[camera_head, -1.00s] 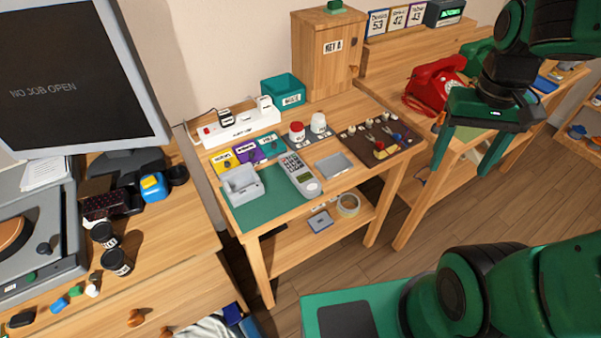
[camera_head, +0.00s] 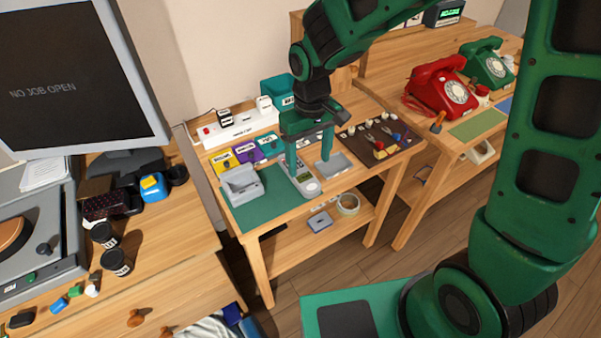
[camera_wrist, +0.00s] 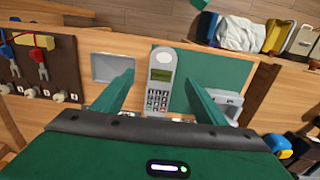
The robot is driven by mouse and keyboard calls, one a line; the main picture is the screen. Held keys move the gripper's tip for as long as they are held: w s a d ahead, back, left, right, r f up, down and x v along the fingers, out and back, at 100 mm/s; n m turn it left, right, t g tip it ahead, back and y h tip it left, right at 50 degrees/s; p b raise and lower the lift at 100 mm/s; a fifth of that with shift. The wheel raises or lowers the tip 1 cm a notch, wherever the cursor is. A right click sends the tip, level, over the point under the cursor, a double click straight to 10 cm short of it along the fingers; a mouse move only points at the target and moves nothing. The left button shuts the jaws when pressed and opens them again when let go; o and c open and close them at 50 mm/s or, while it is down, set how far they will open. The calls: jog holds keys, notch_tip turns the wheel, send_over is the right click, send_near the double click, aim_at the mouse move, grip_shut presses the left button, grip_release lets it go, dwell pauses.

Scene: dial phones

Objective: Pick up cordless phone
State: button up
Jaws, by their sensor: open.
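The grey cordless phone (camera_head: 304,182) lies on the middle table at the right edge of the green mat (camera_head: 259,208). In the wrist view the phone (camera_wrist: 161,78) lies lengthwise between my two fingers, with its screen and keypad facing up. My gripper (camera_head: 308,165) is open and hangs over the phone, its fingers on either side. In the head view the gripper hides the phone's upper part. I cannot tell how far the fingertips are above the table. The grey charging cradle (camera_head: 242,184) stands to the left on the mat.
A shallow grey tray (camera_head: 334,168) lies right of the phone. A brown board with clips and cables (camera_head: 374,138) is farther right. A white power strip (camera_head: 238,129) and a green bin (camera_head: 277,91) stand behind. Red (camera_head: 441,88) and green (camera_head: 487,63) dial phones are on the right table.

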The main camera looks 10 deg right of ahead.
aim_at(308, 181)
jog(key=shift+s+a+f, duration=0.1)
jog(key=shift+s+f, duration=0.05)
jog(key=shift+f, duration=3.2)
jog(key=c, duration=1.2)
jog(key=shift+c, duration=0.2)
